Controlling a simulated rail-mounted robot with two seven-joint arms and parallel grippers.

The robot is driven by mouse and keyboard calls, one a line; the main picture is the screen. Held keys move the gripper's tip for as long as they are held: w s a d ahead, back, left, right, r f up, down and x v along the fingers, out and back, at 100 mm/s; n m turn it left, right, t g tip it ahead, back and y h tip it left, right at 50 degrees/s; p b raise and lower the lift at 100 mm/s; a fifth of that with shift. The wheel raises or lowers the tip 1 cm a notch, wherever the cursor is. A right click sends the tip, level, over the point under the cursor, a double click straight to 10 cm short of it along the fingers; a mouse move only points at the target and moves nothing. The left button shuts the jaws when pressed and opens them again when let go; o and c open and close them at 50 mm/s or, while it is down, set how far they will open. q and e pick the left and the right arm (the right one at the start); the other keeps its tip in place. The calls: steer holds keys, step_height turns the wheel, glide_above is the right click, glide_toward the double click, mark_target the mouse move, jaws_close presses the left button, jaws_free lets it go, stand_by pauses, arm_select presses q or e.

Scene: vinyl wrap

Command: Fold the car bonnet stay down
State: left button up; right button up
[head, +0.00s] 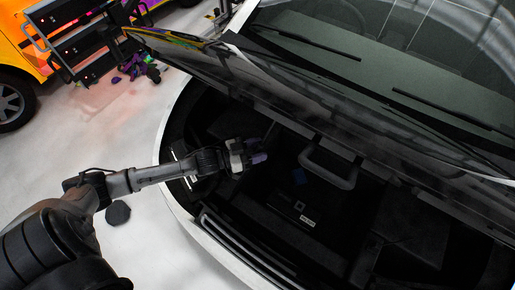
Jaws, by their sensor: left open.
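The car bonnet (215,65) is raised over the dark engine bay of the white car. A short thin rod (270,131), which looks like part of the bonnet stay, shows just above my left gripper (261,158). The rest of the stay is lost in the dark. My left gripper is open inside the front left part of the bay, below the bonnet, with purplish fingertips. I cannot tell whether it touches the rod. My right gripper is not in view.
A grey U-shaped bar (330,172) stands in the bay right of my left gripper. The car's white front edge (186,205) curves below my left arm. A black rack (85,45) and an orange vehicle (22,45) stand at upper left. The pale floor at left is mostly clear.

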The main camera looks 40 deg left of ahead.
arm_select(q)
steer(key=shift+c, duration=0.5)
jaws_close()
